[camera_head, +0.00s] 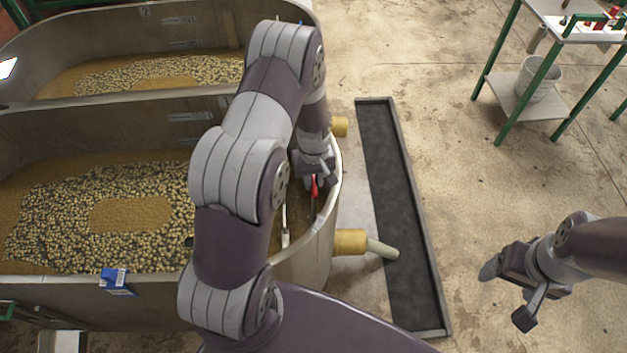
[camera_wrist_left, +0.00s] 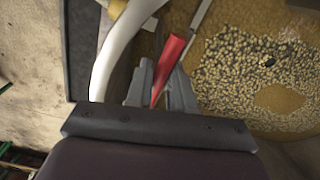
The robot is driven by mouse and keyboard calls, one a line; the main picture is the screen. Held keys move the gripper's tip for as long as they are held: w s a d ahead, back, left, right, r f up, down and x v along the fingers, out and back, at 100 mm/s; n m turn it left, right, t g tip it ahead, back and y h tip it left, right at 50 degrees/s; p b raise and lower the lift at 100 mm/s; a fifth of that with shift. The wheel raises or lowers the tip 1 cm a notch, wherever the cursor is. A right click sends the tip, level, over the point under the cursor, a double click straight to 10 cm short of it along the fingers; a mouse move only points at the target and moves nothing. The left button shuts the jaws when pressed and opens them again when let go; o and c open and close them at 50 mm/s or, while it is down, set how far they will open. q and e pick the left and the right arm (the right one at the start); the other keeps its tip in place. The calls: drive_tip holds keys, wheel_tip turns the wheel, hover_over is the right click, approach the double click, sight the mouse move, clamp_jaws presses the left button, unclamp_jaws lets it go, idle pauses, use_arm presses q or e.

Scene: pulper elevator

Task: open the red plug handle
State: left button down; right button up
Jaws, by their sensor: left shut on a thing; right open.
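The red plug handle (camera_head: 314,186) shows inside the right end of the near tank (camera_head: 320,255), just below my left gripper (camera_head: 318,172). In the left wrist view the red handle (camera_wrist_left: 172,58) runs between the fingers of my left gripper (camera_wrist_left: 163,90), which is shut on it. The handle's lower end is hidden between the fingers. My left arm reaches over the tank and hides part of its interior. My right gripper (camera_head: 507,298) is open and empty over the bare floor at the right.
Beans and brown water fill the near tank; a second tank (camera_head: 150,50) stands behind. Yellow fittings (camera_head: 350,241) stick out of the right wall, one with a pale pipe. A dark floor channel (camera_head: 400,215) runs alongside. A green-framed table (camera_head: 545,85) with a bucket (camera_head: 540,80) stands at back right.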

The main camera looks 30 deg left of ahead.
use_arm(q)
drive_tip(key=shift+r, duration=0.3)
drive_tip(key=c, duration=1.4)
unclamp_jaws()
drive_tip(key=shift+o, duration=0.2)
wheel_tip(320, 180, up, 13)
drive_tip(key=shift+f+b, duration=0.2)
drive_tip(key=shift+b, duration=0.15)
